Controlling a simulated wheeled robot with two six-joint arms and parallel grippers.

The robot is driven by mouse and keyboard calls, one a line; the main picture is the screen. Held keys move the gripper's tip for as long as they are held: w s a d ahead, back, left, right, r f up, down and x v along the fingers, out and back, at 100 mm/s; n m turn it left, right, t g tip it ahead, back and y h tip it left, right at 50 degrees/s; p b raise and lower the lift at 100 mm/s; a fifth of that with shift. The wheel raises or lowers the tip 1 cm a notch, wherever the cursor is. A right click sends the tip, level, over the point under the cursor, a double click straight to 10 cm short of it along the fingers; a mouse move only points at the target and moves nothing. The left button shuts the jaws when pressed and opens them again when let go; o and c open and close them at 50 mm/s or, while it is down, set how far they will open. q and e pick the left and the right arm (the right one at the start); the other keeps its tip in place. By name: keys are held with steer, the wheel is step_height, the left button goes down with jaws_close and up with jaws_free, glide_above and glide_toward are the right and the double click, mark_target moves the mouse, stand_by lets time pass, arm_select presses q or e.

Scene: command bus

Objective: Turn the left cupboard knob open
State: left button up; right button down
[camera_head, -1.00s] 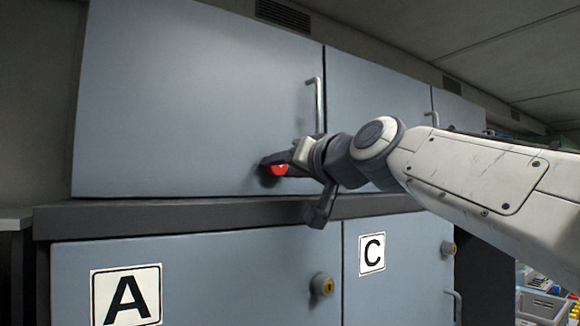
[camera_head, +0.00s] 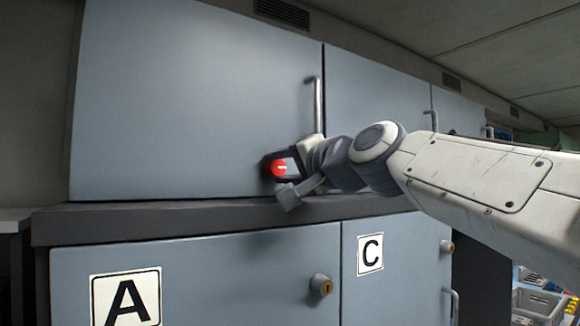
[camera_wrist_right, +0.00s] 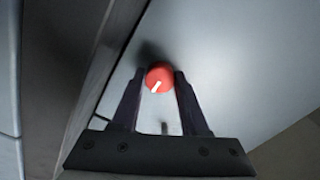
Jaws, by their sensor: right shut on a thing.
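The red cupboard knob (camera_head: 278,168) with a white mark is on the lower right part of the large upper left grey door (camera_head: 200,100). In the right wrist view, the knob (camera_wrist_right: 160,74) sits between the fingertips, and its white mark is slanted. My right gripper (camera_head: 282,166) is shut on the knob, with a finger on each side of it. In the head view the wrist is rolled and the mark lies about level. The door looks closed against its neighbour. My left gripper is not in view.
An upright bar handle (camera_head: 318,105) stands just above my right gripper. A dark ledge (camera_head: 150,220) runs below the door. Lower doors carry labels A (camera_head: 125,297) and C (camera_head: 370,253), and a knob (camera_head: 321,285). Crates (camera_head: 540,303) are at the lower right.

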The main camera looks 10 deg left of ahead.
stand_by(0.4)
steer(key=shift+c, duration=2)
jaws_free()
steer(key=shift+d, duration=0.15)
steer(key=shift+s+d+b, duration=0.25)
steer(key=shift+s+b, duration=0.05)
steer(key=shift+s, duration=0.05)
steer(key=b+v, duration=0.4)
steer(key=v, duration=0.5)
steer(key=shift+s+d, duration=0.15)
steer(key=shift+d, duration=0.05)
